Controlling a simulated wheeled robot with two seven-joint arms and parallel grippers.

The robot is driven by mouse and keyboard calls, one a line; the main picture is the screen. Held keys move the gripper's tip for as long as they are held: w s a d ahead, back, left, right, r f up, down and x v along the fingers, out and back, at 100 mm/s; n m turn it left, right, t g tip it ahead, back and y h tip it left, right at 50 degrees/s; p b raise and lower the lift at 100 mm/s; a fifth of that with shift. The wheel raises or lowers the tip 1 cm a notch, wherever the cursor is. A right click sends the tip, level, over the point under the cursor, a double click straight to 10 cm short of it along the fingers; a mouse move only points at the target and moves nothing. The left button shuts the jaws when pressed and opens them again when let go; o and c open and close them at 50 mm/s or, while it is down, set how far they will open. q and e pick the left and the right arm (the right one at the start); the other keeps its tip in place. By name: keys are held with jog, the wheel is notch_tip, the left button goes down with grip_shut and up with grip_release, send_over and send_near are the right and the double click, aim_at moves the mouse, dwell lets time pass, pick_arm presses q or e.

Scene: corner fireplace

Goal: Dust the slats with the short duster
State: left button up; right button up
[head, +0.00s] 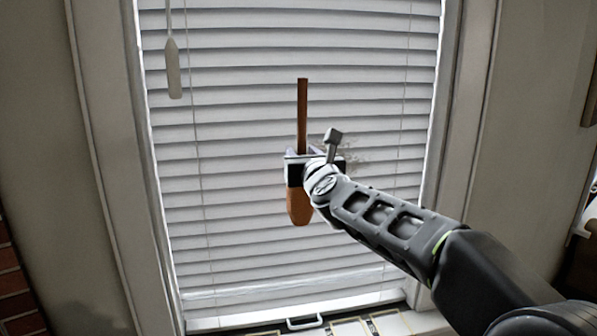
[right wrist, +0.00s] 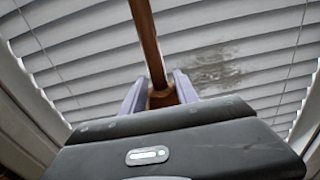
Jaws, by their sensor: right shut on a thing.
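The white slats (head: 250,105) of a closed blind fill the window in the head view and also back the right wrist view (right wrist: 85,65). A grey-brown dust smudge (head: 353,157) lies on them right of my gripper; it shows in the right wrist view (right wrist: 212,68) too. My right gripper (head: 299,168) is shut on the short duster (head: 302,105), held upright before the blind. Its thin brown stick points up and its rounded orange-brown end hangs below the jaws. Whether it touches the slats I cannot tell. My left gripper is not in view.
A pale frame (head: 105,150) borders the blind. A hanging wand (head: 173,68) is at upper left. A handle (head: 305,322) and a sill with flat framed items (head: 352,327) lie at the bottom. Brick (head: 12,285) shows at lower left.

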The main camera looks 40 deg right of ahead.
aim_at(293, 139)
jog(key=shift+d, duration=0.35)
jog(key=shift+w+a, duration=0.1)
jog(key=p+x, duration=0.2)
jog(key=x, duration=0.3)
jog(key=shift+w+p, duration=0.3)
jog(key=shift+w, duration=0.05)
jog(key=shift+x, duration=1.35)
dwell(0.4)
jog(key=shift+s, duration=0.1)
